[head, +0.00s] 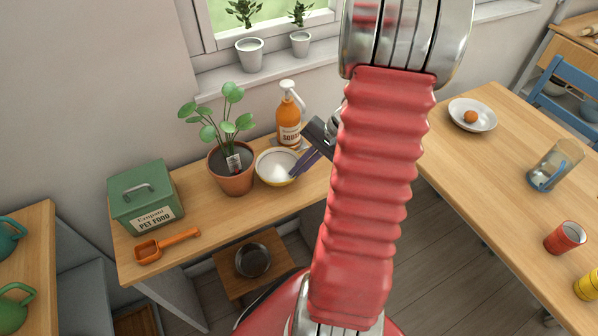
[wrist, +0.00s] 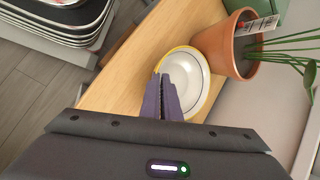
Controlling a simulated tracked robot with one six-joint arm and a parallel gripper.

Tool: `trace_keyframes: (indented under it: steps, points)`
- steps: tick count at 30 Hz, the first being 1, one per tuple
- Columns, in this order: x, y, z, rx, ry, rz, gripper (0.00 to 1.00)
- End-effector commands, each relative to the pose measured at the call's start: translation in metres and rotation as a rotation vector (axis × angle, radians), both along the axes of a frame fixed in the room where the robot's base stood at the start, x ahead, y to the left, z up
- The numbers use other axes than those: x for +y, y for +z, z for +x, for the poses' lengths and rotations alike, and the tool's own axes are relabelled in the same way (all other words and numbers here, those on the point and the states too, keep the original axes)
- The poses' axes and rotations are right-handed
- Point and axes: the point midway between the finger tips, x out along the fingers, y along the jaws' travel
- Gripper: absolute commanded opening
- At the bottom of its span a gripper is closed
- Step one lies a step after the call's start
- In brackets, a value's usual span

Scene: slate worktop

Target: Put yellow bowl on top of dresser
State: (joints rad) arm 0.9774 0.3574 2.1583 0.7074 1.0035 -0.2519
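The yellow bowl (head: 278,181) has a white inside and a yellow outside. It is at the wooden side table, right of the potted plant; it also shows in the wrist view (wrist: 196,69). My gripper (head: 297,170) is at the bowl's right rim in the head view. In the wrist view its purple fingers (wrist: 161,76) are close together, with the bowl's rim between them. I cannot tell whether the bowl is clear of the tabletop. Which piece of furniture is the dresser is not clear.
A green pet food box (head: 146,195) and orange scoop (head: 168,245) are further left. Green teapots (head: 12,308) stand on wood-topped furniture at far left.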

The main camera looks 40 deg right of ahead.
Motion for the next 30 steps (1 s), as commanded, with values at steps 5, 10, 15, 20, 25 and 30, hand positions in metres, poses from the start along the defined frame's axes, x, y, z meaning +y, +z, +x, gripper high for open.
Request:
trace_keyframes:
  steps: [5,10,15,20,25,30]
  points:
    - [-0.001,-0.015,-0.001,0.001,0.0,0.001,0.0]
    - [-0.001,-0.015,0.0,0.0,0.0,0.0,0.0]
    - [-0.001,-0.017,0.0,0.0,0.0,0.0,0.0]
    - [-0.001,-0.017,0.0,0.001,0.0,0.0,0.12]
    - [-0.001,-0.017,0.0,0.001,0.0,0.0,0.21]
    - [-0.001,-0.017,0.0,0.0,0.0,0.0,0.21]
